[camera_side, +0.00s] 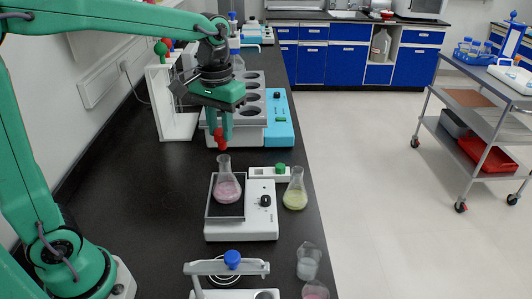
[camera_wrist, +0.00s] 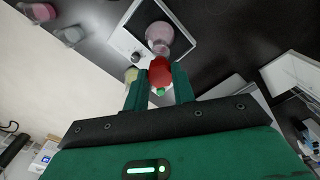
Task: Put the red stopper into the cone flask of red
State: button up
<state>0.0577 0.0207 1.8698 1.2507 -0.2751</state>
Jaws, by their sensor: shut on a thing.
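My gripper (camera_side: 222,128) is shut on the red stopper (camera_side: 219,139) and holds it in the air, a little above the mouth of the flask with pink-red liquid. In the wrist view the red stopper (camera_wrist: 160,72) sits between the two green fingers (camera_wrist: 160,88). The cone flask of red (camera_side: 227,188) stands upright on the dark plate of a white device (camera_side: 242,228). In the wrist view this flask (camera_wrist: 159,36) shows just beyond the stopper. The stopper and flask look apart in the side view.
A flask of yellow-green liquid (camera_side: 295,192) stands right of the device, near the bench edge. A green stopper (camera_side: 281,168) lies on a white holder behind it. A stand with a blue knob (camera_side: 232,259) and beakers (camera_side: 309,262) are in front.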

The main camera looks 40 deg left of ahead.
aim_at(222, 149)
jog(key=shift+f, duration=1.1)
jog(key=shift+f, duration=1.4)
dwell(1.6)
jog(key=o, duration=1)
jog(key=shift+r, duration=0.15)
jog(key=shift+r, duration=3.75)
